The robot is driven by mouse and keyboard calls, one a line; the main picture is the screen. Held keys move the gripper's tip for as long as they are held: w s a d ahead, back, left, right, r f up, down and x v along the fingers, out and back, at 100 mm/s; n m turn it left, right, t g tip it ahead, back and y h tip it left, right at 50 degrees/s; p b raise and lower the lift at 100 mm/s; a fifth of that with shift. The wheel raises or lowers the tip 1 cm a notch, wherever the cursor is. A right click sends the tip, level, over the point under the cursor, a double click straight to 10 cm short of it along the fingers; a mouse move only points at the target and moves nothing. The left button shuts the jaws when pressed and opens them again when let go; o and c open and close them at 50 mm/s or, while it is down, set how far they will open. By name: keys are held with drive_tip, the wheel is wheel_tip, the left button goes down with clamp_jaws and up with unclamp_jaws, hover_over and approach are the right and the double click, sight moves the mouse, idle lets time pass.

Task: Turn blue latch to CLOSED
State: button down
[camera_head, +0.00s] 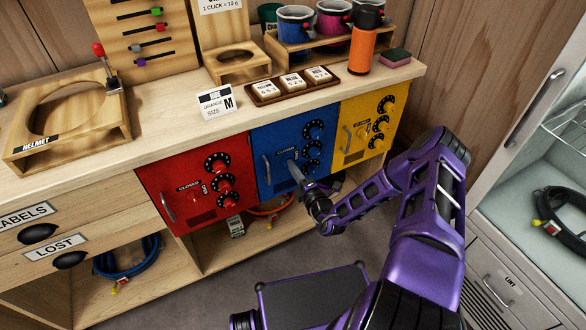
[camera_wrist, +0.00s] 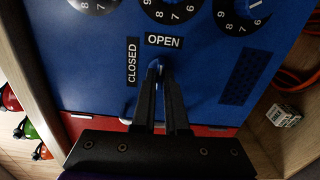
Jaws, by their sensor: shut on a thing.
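The blue door (camera_head: 262,140) sits between a red and a yellow door under the counter. Its small blue latch (camera_wrist: 154,66) shows between my fingertips in the wrist view, just below the OPEN label (camera_wrist: 164,41). The CLOSED label (camera_wrist: 132,62) is to the left of the tips. My gripper (camera_head: 296,172) reaches the door front from the right, its fingers shut on the latch. The fingers hide most of the latch, so I cannot tell its exact angle.
Black number dials (camera_head: 314,130) are beside the latch. A door handle (camera_head: 267,169) is at the blue door's left. The red door (camera_head: 160,170) and yellow door (camera_head: 352,118) flank it. An open shelf with an orange coil (camera_head: 270,207) lies below.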

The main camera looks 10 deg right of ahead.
drive_tip(key=shift+n+p, duration=2.85)
drive_tip(key=shift+n, duration=5.85)
drive_tip(key=c, duration=0.9)
unclamp_jaws()
drive_tip(key=shift+c, duration=0.2)
drive_tip(key=v, duration=1.7)
drive_tip(key=shift+s, duration=0.2)
